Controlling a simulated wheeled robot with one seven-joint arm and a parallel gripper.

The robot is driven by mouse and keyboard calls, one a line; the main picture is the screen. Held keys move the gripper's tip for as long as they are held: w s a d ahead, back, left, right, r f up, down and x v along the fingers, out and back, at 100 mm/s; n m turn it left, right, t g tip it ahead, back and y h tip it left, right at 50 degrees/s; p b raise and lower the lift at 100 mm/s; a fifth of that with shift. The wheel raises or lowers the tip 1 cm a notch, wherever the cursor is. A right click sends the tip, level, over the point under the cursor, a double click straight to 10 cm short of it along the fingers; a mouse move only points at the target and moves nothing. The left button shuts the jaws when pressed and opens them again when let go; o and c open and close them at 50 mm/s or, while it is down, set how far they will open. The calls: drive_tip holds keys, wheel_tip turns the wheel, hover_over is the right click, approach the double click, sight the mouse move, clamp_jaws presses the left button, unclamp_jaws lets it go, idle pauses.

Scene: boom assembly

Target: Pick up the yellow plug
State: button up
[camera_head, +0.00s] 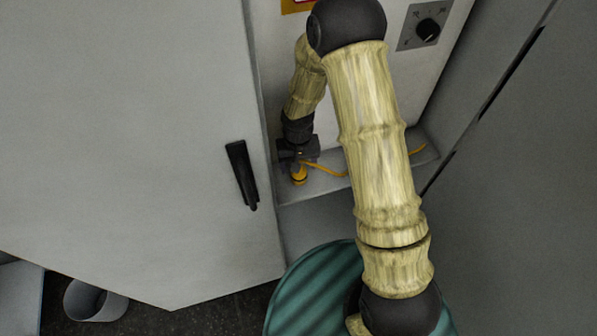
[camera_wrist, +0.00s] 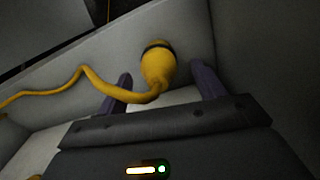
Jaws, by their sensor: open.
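The yellow plug (camera_wrist: 158,66) stands out in the wrist view, with a dark band near its far end and a yellow cable running off to the left. In the head view the plug (camera_head: 299,174) is at the left end of a grey ledge, just below my gripper. My gripper (camera_wrist: 164,84) is open, with one finger on each side of the plug. I cannot tell whether either finger touches it. In the head view my gripper (camera_head: 298,158) is small and partly hides the plug.
A grey cabinet door (camera_head: 130,130) with a black handle (camera_head: 242,175) stands open to the left. The yellow cable (camera_head: 330,171) runs right along the ledge (camera_head: 322,184), behind my arm. A panel with a black knob (camera_head: 427,30) is above. A grey cylindrical bin (camera_head: 92,301) is at lower left.

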drive_tip(key=shift+f+p, duration=0.8)
drive_tip(key=shift+f, duration=1.55)
drive_tip(key=c, duration=1.3)
drive_tip(key=shift+r, duration=0.1)
wheel_tip(320, 180, up, 10)
drive_tip(key=shift+f+b, duration=0.1)
drive_tip(key=shift+b, duration=1.05)
drive_tip(key=shift+d, duration=0.15)
